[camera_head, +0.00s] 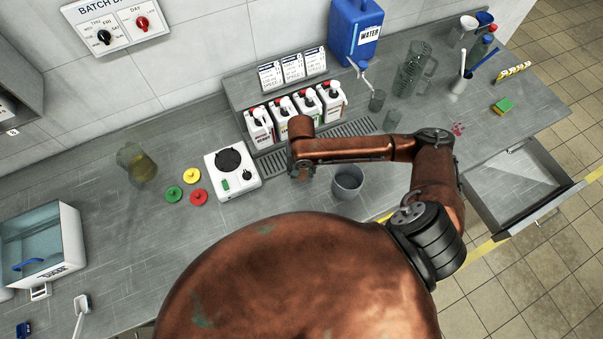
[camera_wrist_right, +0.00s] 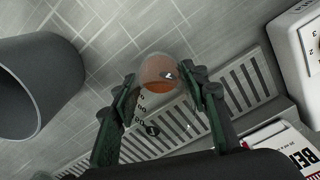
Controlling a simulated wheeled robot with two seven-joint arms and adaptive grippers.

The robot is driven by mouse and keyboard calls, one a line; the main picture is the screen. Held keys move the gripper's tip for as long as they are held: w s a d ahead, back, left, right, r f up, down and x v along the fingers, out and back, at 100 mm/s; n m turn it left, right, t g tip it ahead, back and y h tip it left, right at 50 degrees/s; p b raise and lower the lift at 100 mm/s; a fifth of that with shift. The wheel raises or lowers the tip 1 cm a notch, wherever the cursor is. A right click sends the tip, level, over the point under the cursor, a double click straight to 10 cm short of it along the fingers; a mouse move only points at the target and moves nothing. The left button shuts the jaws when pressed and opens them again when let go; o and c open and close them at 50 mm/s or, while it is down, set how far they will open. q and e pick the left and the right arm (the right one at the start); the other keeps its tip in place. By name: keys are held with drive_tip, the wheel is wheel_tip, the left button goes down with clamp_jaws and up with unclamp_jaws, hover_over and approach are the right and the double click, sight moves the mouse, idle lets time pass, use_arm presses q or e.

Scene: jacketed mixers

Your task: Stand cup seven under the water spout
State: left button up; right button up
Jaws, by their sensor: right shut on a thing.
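My right gripper (camera_head: 300,174) hangs over the worktop between the white hot plate and the grey pot; my arm largely hides it. In the right wrist view, the gripper (camera_wrist_right: 166,88) is shut on a small clear cup (camera_wrist_right: 162,118) with dark markings, standing out against the drain grating. I cannot read which number it bears, and its inside looks reddish. The blue water container (camera_head: 355,28) stands at the back right, its spout (camera_head: 359,68) pointing down at the front. A clear glass (camera_head: 377,100) stands close below the spout, another (camera_head: 392,120) nearer. My left gripper is out of view.
A grey pot (camera_head: 348,182) stands right of my gripper. Several white jugs (camera_head: 296,115) line the raised shelf behind the grating (camera_head: 355,128). A white hot plate (camera_head: 232,175) is to the left. A tall clear pitcher (camera_head: 414,68) stands right of the spout.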

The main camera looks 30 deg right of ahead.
drive_tip(key=shift+f, duration=0.75)
drive_tip(key=o, duration=1.1)
drive_tip(key=shift+f, duration=0.1)
